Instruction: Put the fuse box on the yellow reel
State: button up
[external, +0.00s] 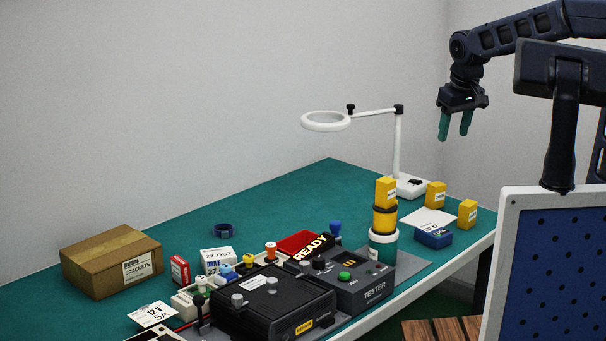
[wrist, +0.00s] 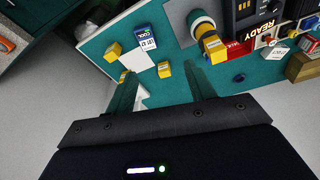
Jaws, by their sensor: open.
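My gripper (external: 454,133) is open and empty, high above the bench's far right end. Its two green fingers also show in the wrist view (wrist: 160,85). A yellow reel (external: 384,219) stands on a teal and white reel (external: 382,248). A small yellow box (external: 386,191) sits upright on top of the yellow reel. Two similar yellow boxes stand on the bench, one near the lamp base (external: 435,194) and one near the right edge (external: 467,213). Their labels are too small to read, so I cannot tell which box is the fuse box.
A blue box (external: 433,236) lies beside a white card near the yellow boxes. A white magnifier lamp (external: 397,145) stands behind them. The tester (external: 362,284) and a black unit (external: 270,302) fill the front. A cardboard box (external: 112,260) stands at left. The back middle is mostly clear.

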jog(key=s+d+m+t, duration=0.1)
jog(key=s+d+m, duration=0.2)
jog(key=s+d, duration=0.4)
jog(key=s+d+m+t+h, duration=0.1)
jog(key=s+d+m, duration=0.2)
jog(key=s+d, duration=0.4)
jog(key=d, duration=0.8)
jog(key=shift+d, duration=0.15)
